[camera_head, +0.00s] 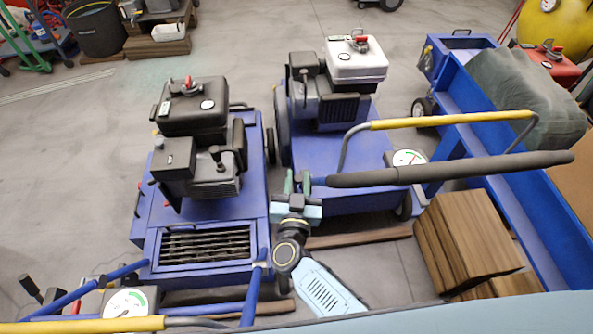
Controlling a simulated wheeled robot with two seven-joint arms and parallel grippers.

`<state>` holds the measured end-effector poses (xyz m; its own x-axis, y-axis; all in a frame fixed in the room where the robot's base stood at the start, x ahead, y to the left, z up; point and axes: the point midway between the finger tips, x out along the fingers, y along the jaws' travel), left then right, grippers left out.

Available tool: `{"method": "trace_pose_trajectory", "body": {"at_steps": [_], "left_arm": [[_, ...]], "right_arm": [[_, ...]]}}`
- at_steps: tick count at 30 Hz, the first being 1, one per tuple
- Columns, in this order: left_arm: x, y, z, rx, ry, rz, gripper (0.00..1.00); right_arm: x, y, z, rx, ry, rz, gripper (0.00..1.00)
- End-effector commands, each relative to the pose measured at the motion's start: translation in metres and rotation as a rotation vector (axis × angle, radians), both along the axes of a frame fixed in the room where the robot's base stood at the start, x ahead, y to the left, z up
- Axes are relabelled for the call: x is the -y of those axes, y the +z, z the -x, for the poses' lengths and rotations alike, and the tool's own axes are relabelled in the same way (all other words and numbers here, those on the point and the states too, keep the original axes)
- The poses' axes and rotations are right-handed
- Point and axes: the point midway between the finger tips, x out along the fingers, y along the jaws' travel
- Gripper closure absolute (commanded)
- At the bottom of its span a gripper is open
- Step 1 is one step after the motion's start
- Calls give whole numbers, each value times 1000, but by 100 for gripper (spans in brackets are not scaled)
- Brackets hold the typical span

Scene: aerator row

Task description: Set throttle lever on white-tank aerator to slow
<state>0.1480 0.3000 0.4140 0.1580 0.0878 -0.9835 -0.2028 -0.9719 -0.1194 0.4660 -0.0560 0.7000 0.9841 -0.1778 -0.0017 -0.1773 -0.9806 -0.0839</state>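The white-tank aerator (325,150) is a blue machine in the middle. Its white fuel tank (356,62) has a red-and-grey cap and a round gauge on top. A small dark lever-like part (304,75) stands at the left of its engine; I cannot tell whether it is the throttle lever, or its setting. A round dial with a green arc (408,158) sits near its handlebar. My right gripper (297,182) is in front of the machine's lower left edge. Its two fingers look apart with nothing between them. My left gripper is out of view.
A black-tank aerator (194,107) stands to the left. Wooden blocks (466,240) and a blue trailer-like frame (545,207) lie right. Floor is open at far left.

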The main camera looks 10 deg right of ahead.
Motion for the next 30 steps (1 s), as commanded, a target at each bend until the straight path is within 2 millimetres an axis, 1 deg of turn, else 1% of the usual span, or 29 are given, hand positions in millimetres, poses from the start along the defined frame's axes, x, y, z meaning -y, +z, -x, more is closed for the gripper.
{"method": "trace_pose_trajectory", "body": {"at_steps": [4, 12, 14, 18, 19, 28, 29, 30], "left_arm": [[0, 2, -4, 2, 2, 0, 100], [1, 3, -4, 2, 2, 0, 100], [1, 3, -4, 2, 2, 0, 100], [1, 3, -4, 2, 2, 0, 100], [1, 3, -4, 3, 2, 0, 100], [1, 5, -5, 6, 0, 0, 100], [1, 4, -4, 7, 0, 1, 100], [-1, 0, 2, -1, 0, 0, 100]], "right_arm": [[1, 0, -3, 0, 1, 1, 73], [1, 0, -3, -1, 1, 1, 73], [1, 0, -3, 0, 1, 1, 80], [2, 0, -3, -1, 1, 1, 98], [2, 0, -3, -1, 1, 1, 100], [2, 0, -3, -4, 0, 1, 100], [2, 1, -4, -6, 1, 1, 100], [1, 1, -4, -10, 1, 1, 100]]}}
